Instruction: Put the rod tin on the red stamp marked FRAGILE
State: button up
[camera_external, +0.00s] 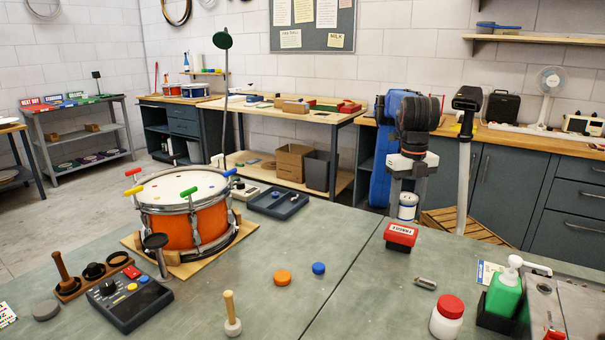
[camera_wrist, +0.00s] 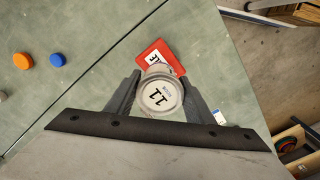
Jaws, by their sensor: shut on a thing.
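My gripper (camera_external: 407,196) is shut on the rod tin (camera_external: 407,212), a small pale cylinder with a dark blue band, held upright. In the wrist view the tin's round top (camera_wrist: 160,97) with dark print sits between the two grey fingers. The red stamp (camera_external: 400,237) with a white label lies on the green bench top directly below the tin in the external view. In the wrist view the stamp (camera_wrist: 152,52) shows just beyond the tin, which partly covers it and its lettering. I cannot tell whether the tin touches the stamp.
A small grey metal piece (camera_external: 425,283), a red-lidded white jar (camera_external: 447,316) and a green pump bottle (camera_external: 503,294) stand in front and to the right. Orange (camera_external: 282,277) and blue (camera_external: 319,268) discs lie left. The orange drum (camera_external: 187,221) stands further left. Bench around the stamp's left is clear.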

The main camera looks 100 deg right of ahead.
aim_at(404, 219)
jog(key=shift+f, duration=1.95)
jog(key=shift+f, duration=0.1)
jog(key=o, duration=1.2)
notch_tip(404, 219, up, 12)
jog(key=shift+r, duration=0.1)
